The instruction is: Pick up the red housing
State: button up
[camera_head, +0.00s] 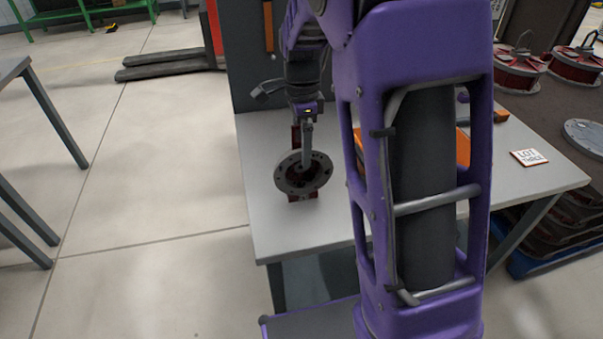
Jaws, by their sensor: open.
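The red housing (303,197) sits on the grey table, with a dark round flange disc with holes (289,184) facing me. Red parts show behind and below the disc. My gripper (306,163) points down at the housing from above, with its finger overlapping the disc in this view. The jaws are open. I cannot tell whether a finger touches the housing, and the second finger is hard to make out.
The grey table (270,235) has free room in front of the housing. A white "LOT" card (529,157) lies to the right. Red flanged parts (520,68) stand at the back right. An orange item (462,146) is partly hidden behind my purple arm. A pallet jack (170,64) stands beyond the table.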

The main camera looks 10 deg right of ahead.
grip_shut()
dwell(0.3)
jog(key=shift+r, duration=0.1)
dwell(1.0)
